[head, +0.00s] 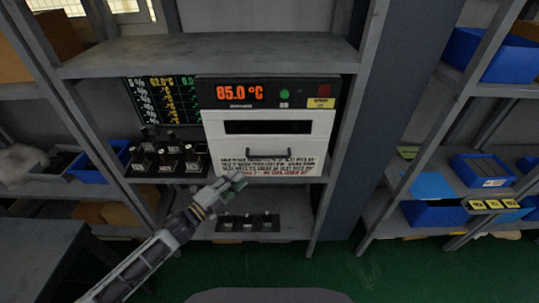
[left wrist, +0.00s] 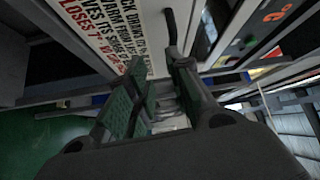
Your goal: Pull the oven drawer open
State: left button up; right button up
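The oven (head: 266,128) stands on a middle shelf in the head view, a white box with a black top panel reading 85.0 °C. Its drawer front has a dark bar handle (head: 283,152) and looks closed. My left gripper (head: 236,181) is in front of and below the oven's lower left part, left of and below the handle. In the left wrist view the fingers (left wrist: 155,80) are apart with nothing held between them. The dark handle (left wrist: 171,27) shows beyond the fingertips, apart from them. My right gripper is not in view.
Black valve blocks (head: 168,158) stand left of the oven, and more (head: 248,223) on the lower shelf. A shelf board (head: 215,53) is above the oven, and a grey post (head: 372,120) to its right.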

aim_at(267, 157)
pick_arm(q)
jog(key=m, duration=0.2)
jog(key=s+d+r+m+h, duration=0.1)
jog(key=m, duration=0.1)
jog(key=shift+r+g, duration=0.1)
jog(key=shift+g, duration=0.2)
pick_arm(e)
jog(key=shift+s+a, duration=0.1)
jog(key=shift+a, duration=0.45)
pick_arm(q)
jog(key=shift+s, duration=0.1)
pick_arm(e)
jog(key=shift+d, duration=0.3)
pick_arm(q)
jog(key=shift+r, duration=0.1)
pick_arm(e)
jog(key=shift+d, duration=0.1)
pick_arm(q)
jog(key=shift+p+x, duration=1.15)
jog(key=shift+x, duration=5.7)
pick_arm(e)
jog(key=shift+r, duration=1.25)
